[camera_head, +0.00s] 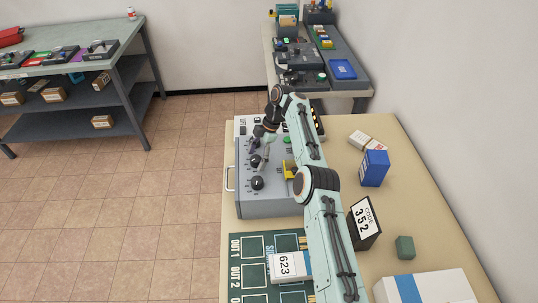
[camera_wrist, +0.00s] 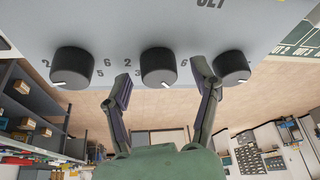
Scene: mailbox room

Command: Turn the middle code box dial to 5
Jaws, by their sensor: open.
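The grey code box (camera_head: 280,203) stands on the table with black dials along its left side. The wrist view shows three dials: one at left (camera_wrist: 72,66), the middle dial (camera_wrist: 158,66) and one at right (camera_wrist: 232,66). Each has a white mark on its lower edge; the middle one's mark sits slightly right of bottom. Some printed numbers show beside the dials, others are hidden. My gripper (camera_wrist: 160,76) is open, one finger on each side of the middle dial, with gaps showing. It also shows above the dials in the head view (camera_head: 264,150).
A black block labelled code 352 (camera_head: 364,224), a blue box (camera_head: 374,168) and a green cube (camera_head: 404,247) stand at right. A white box marked 623 (camera_head: 288,266) lies on the green mat (camera_head: 250,276). A yellow part (camera_head: 289,169) is on the code box.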

